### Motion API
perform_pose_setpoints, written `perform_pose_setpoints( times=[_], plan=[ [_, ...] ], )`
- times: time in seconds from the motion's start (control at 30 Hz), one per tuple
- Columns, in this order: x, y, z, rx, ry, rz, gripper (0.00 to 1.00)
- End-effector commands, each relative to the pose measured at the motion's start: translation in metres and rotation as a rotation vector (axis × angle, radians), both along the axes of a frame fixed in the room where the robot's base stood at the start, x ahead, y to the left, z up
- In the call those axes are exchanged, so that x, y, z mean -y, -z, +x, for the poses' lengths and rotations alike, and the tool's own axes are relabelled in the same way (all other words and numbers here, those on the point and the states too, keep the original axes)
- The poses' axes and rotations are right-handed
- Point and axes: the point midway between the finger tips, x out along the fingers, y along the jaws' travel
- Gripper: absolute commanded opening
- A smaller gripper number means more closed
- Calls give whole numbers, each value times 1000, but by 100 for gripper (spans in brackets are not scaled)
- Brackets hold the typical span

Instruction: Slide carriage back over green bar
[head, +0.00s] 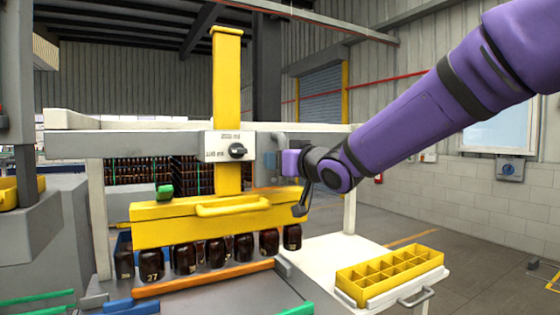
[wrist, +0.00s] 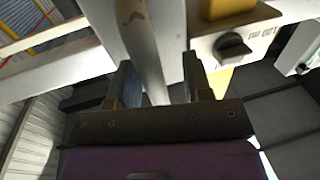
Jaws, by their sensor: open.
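The carriage (head: 215,222) is a yellow box with a front handle (head: 235,207), hung from a yellow column (head: 228,100) at the grey cross rail (head: 120,145). Several amber bottles (head: 184,259) hang beneath it. A green bar (head: 40,298) lies low at the front left; another green piece (head: 298,309) shows at the bottom edge. My gripper (head: 270,166) is right of the knob plate (head: 214,146), beside a grey bent handle (head: 278,138). In the wrist view my gripper (wrist: 162,88) is open, with a pale bar (wrist: 147,50) between its fingers; contact is unclear.
An orange bar (head: 205,285) and a blue bar (head: 132,307) lie below the bottles. A yellow divided crate (head: 390,278) stands on a white side table (head: 335,252) at right. A black knob (wrist: 232,45) is near my right finger in the wrist view.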

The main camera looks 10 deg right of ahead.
Motion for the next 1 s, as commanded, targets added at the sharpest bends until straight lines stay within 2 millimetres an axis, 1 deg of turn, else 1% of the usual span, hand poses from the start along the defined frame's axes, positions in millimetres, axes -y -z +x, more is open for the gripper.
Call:
perform_pose_setpoints(
  times=[0.17,0.4,0.6,0.8,1.0],
  plan=[
    [8,-1,-13,1,2,0,46],
    [27,-1,-50,2,0,0,46],
    [42,-1,-77,2,-1,0,46],
    [50,0,-91,0,-1,0,46],
    [51,0,-94,0,-2,0,46]
  ],
)
